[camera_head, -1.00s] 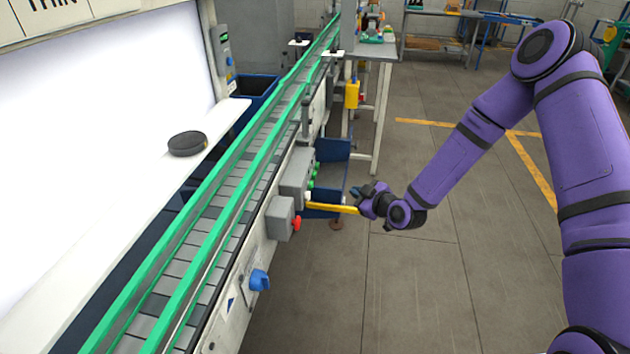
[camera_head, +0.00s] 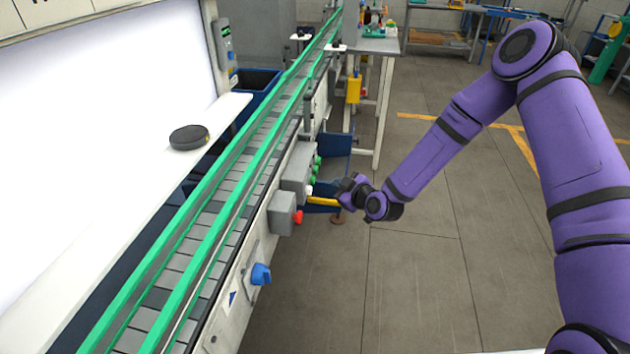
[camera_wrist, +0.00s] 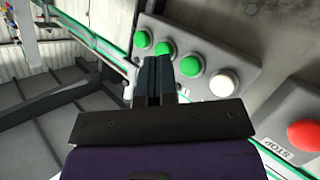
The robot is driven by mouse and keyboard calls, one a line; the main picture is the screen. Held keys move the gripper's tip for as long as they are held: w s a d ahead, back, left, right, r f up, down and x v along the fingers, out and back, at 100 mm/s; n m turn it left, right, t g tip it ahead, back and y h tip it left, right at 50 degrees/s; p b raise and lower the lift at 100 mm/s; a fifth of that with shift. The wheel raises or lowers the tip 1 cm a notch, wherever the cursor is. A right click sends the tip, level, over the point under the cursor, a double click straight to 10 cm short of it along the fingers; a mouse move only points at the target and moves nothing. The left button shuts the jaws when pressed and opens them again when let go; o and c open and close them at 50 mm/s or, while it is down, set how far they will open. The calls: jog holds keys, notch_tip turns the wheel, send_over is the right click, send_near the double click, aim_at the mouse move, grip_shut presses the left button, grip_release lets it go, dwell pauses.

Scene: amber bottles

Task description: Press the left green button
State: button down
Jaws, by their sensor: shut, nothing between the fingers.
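A grey button box (camera_head: 297,172) is on the conveyor's side. In the wrist view its panel carries a row of three green buttons and a white button (camera_wrist: 222,82). The leftmost green button (camera_wrist: 143,39) is at the row's far left, the middle green button (camera_wrist: 165,49) is partly behind my fingertips, and the right green button (camera_wrist: 191,66) is beside them. My gripper (camera_wrist: 156,62) is shut and empty, its tips over the lower edge of the middle button in the picture. I cannot tell whether they touch. In the head view my gripper (camera_head: 345,192) is just right of the box.
A red stop button (camera_wrist: 303,135) on its own grey box is to the right in the wrist view. A yellow bar (camera_head: 322,201) sticks out below the button box. A blue knob (camera_head: 261,274) is lower on the conveyor side. The floor to the right is clear.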

aim_at(312, 180)
jog(key=shift+w+a, duration=0.15)
jog(key=shift+a, duration=0.55)
jog(key=shift+w+a, duration=0.1)
jog(key=shift+a, duration=0.6)
jog(key=shift+a, duration=0.15)
dwell(1.0)
jog(key=shift+w+a, duration=0.1)
jog(key=shift+a, duration=0.2)
